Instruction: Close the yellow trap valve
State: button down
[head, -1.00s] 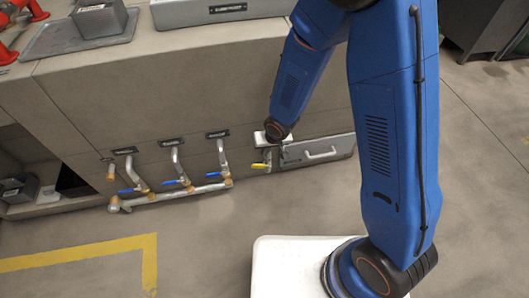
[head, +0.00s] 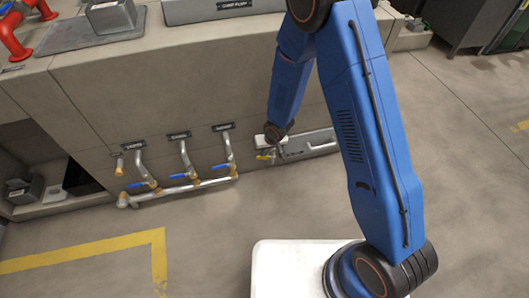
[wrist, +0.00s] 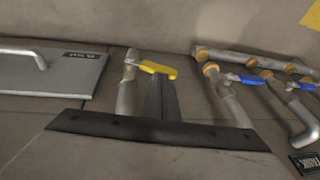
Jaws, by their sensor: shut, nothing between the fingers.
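The yellow trap valve handle (head: 265,157) sits low on the front of the grey counter, on a short metal pipe. In the wrist view the yellow handle (wrist: 158,69) sticks out sideways, roughly across its pipe (wrist: 127,88). My gripper (head: 279,151) is down beside the valve, just right of the handle in the head view. In the wrist view its shut fingers (wrist: 160,82) reach up to the handle's edge and hold nothing. I cannot tell whether they touch the handle. The wrist partly hides the valve's top in the head view.
Several pipes with blue-handled valves (head: 178,178) stand left of the yellow one, joined by a low horizontal pipe (head: 180,190). A grey panel with a handle (wrist: 50,72) is close on the valve's other side. The floor in front is open, with yellow lines (head: 90,247).

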aim_at(258, 157)
dwell(0.3)
jog(key=shift+s+a+f, duration=0.2)
jog(key=shift+a+f, duration=0.45)
jog(key=shift+s+a+f, duration=0.15)
jog(key=shift+a+f, duration=0.45)
jog(key=shift+f, duration=0.05)
